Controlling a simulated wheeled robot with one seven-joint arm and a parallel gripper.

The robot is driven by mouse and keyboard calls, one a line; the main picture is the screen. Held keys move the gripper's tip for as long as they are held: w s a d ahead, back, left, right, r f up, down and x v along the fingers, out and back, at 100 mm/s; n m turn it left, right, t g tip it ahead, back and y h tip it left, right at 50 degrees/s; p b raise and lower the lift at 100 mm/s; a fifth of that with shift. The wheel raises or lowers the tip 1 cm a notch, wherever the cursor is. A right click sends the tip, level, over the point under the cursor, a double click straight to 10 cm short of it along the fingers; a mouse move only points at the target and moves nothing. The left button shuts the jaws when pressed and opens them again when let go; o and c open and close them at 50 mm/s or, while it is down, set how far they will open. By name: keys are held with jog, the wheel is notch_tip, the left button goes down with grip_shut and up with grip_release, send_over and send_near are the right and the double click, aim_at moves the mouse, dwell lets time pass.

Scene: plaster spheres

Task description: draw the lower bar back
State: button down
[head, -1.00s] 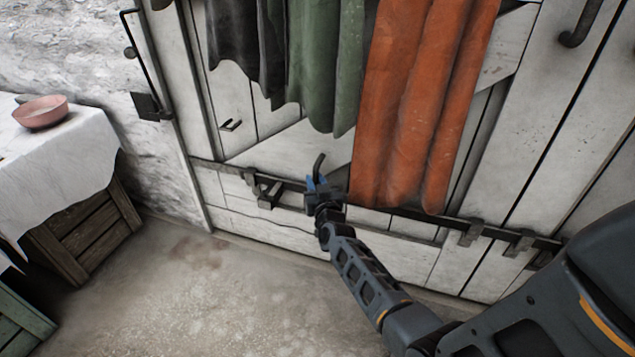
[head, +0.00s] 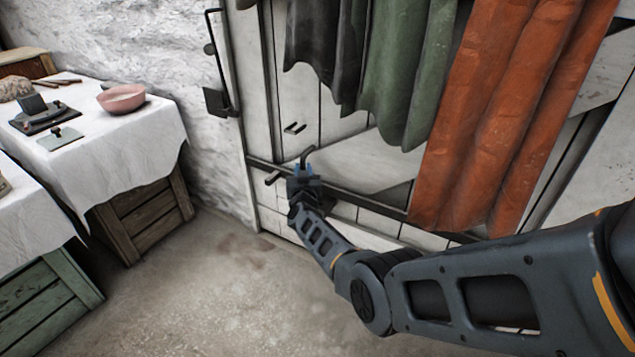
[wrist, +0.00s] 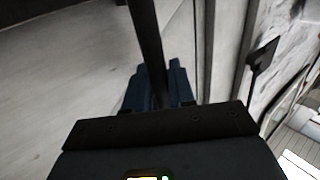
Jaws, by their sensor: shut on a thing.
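The lower bar (head: 385,207) is a long dark metal bar lying level across the foot of the pale plank door. Its upright, bent handle (head: 307,153) stands up from it near the door's left side. My gripper (head: 303,172), with blue fingers, is shut on this handle. In the wrist view the dark handle (wrist: 147,35) rises between the blue fingers of my gripper (wrist: 158,85). Part of the bar is hidden behind my gripper, and its right part is behind the orange cloth and my arm.
Black, green and orange cloths (head: 490,120) hang over the door. A dark bracket (head: 272,177) sits just left of my gripper. An upright black rod (head: 222,65) is at the wall. A white-covered table (head: 150,135) with a pink bowl (head: 121,98) stands left. The floor between is clear.

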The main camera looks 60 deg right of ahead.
jog(key=shift+w+a+r, duration=0.1)
jog(key=shift+w+a, duration=0.1)
jog(key=shift+w, duration=0.4)
jog(key=c, duration=1.1)
grip_release()
jog(key=shift+d, duration=0.1)
jog(key=p+v, duration=0.4)
jog(key=v, duration=0.3)
jog(key=shift+s+a, duration=0.3)
